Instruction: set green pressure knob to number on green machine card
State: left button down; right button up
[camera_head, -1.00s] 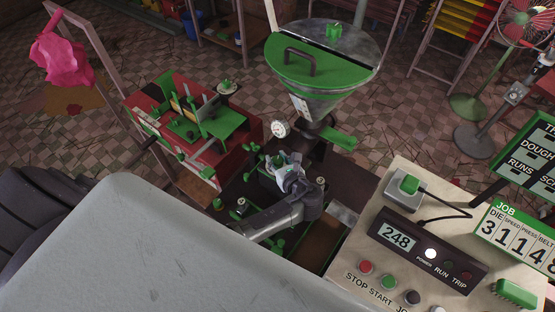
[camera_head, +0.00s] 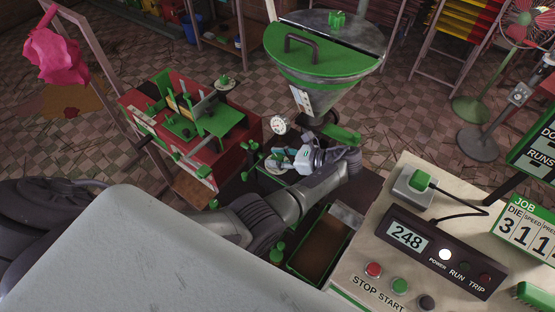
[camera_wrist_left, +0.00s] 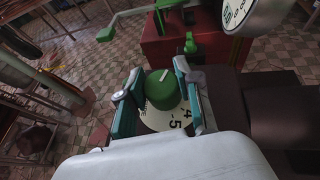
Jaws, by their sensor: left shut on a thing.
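The green pressure knob (camera_wrist_left: 160,92) shows in the left wrist view, with a white mark on its top. It sits on a pale dial plate (camera_wrist_left: 162,120), where the figures 4 and 5 show on the near side; the rest is hidden. My left gripper (camera_wrist_left: 158,90) has its two fingers on opposite sides of the knob, shut on it. In the head view the left gripper (camera_head: 284,160) is below the hopper, and the knob is hard to make out there. The green job card (camera_head: 528,228) is cut by the right edge, showing 3, 1, 1. My right gripper is not in view.
A green hopper (camera_head: 323,68) and a round gauge (camera_head: 279,124) stand just beyond the gripper. A red machine with green parts (camera_head: 215,150) is to its left. A control panel (camera_head: 420,252) reading 248 is at the right. A brown-bottomed tray (camera_head: 322,248) lies nearer.

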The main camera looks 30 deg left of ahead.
pick_arm(q)
jog(key=shift+n+g, duration=0.3)
jog(key=c, duration=0.8)
grip_release()
jog(key=shift+a, duration=0.1)
jog(key=shift+o, duration=0.2)
